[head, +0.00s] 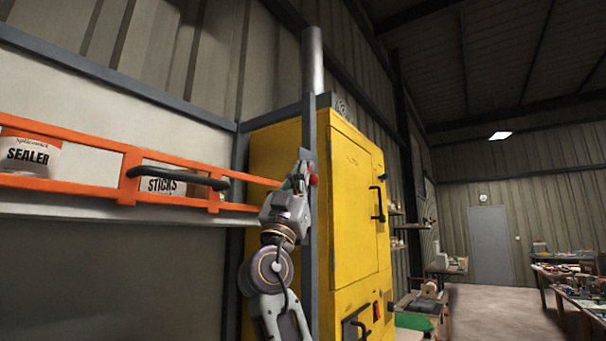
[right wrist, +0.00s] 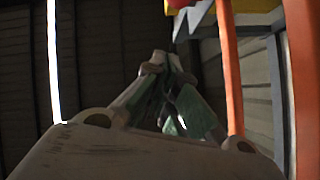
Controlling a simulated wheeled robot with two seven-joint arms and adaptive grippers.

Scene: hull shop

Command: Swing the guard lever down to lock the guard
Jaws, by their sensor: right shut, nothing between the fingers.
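The orange guard (head: 75,150) runs across the front of a shelf at the left of the head view, with a black handle (head: 178,178) on it. A red knob (head: 314,180), which looks like the end of the guard lever, shows just right of my right gripper (head: 300,173). The lever's arm is mostly hidden behind the gripper. In the right wrist view my right gripper (right wrist: 167,62) is shut and empty, with a red thing (right wrist: 180,3) at the top edge above its fingertips. I cannot tell whether they touch. My left gripper is not in view.
A grey post (head: 309,240) stands close beside my right arm. A yellow cabinet (head: 352,220) with black handles stands behind it. A sealer tub (head: 29,153) and a sticks box (head: 162,187) sit behind the guard. The floor (head: 490,312) at the right is open, with cluttered benches beyond.

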